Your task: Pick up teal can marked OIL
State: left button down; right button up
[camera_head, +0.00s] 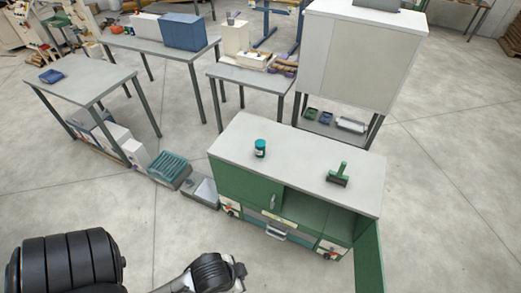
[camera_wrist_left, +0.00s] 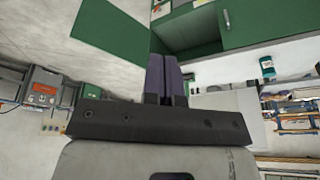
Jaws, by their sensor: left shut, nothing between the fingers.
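The teal can (camera_head: 260,148) stands upright on the grey top of the green cabinet (camera_head: 231,181), near its left end. It has a dark lid and a pale label, too small to read. In the left wrist view the can (camera_wrist_left: 267,68) shows at the right, tilted by the camera's angle. My left gripper (camera_wrist_left: 164,78) is shut and empty, its two dark fingers together, well apart from the can. In the head view my left arm is at the bottom, in front of the cabinet and below the can. My right gripper is in neither view.
A green-handled brush or scraper (camera_head: 338,175) lies on the cabinet top, right of the can. The cabinet's right compartment (camera_head: 310,210) is open. A teal crate (camera_head: 169,169) and a grey box (camera_head: 200,190) are on the floor at its left. Clear floor lies in front.

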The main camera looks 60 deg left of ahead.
pick_arm(q)
jog(key=c, duration=1.9)
grip_release()
jog(key=o, duration=1.8)
jog(key=shift+c, duration=0.2)
